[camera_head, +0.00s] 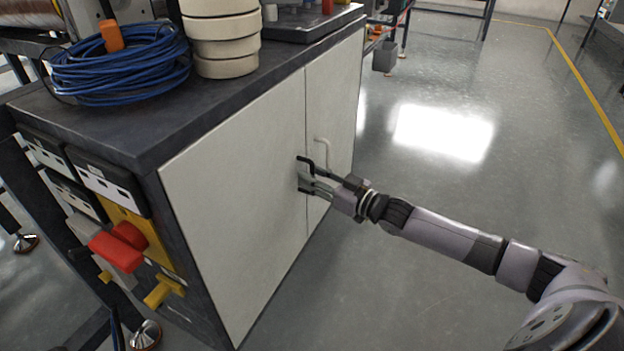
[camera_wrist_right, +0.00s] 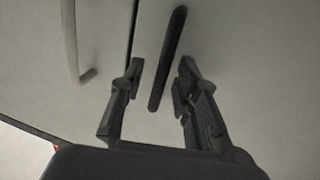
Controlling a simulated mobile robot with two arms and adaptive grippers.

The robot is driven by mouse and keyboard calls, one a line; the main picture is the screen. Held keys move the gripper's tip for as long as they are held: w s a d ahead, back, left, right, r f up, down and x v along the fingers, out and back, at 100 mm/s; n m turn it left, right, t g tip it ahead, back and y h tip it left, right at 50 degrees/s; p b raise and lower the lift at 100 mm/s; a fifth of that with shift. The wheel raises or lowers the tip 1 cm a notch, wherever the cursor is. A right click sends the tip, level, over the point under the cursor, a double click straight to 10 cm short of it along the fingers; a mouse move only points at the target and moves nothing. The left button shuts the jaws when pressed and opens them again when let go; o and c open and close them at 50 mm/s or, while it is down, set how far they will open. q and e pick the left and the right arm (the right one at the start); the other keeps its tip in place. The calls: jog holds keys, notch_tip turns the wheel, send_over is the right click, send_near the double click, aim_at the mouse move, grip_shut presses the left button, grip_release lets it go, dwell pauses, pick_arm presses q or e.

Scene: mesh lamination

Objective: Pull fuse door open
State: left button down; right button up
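The cabinet has two pale doors, both shut. The larger near door (camera_head: 240,190) has a black bar handle (camera_head: 306,160) by its right edge. The narrower far door (camera_head: 335,100) has a pale handle (camera_head: 323,150). My right gripper (camera_head: 310,183) is at the black handle, its fingers pointing at the door. In the right wrist view my right gripper (camera_wrist_right: 161,70) is open, with one finger on each side of the black handle (camera_wrist_right: 166,60). Gaps show between handle and fingers. The handle's lower end is visible. My left gripper is out of view.
The dark cabinet top (camera_head: 150,130) carries a blue cable coil (camera_head: 120,70) and stacked pale rolls (camera_head: 222,45). A red knob (camera_head: 118,248) sticks out on the cabinet's left side. The grey floor (camera_head: 450,190) right of the doors is clear.

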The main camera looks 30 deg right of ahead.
jog(key=shift+w+a, duration=0.1)
jog(key=shift+w, duration=0.2)
jog(key=shift+c, duration=0.3)
grip_shut()
dwell(0.5)
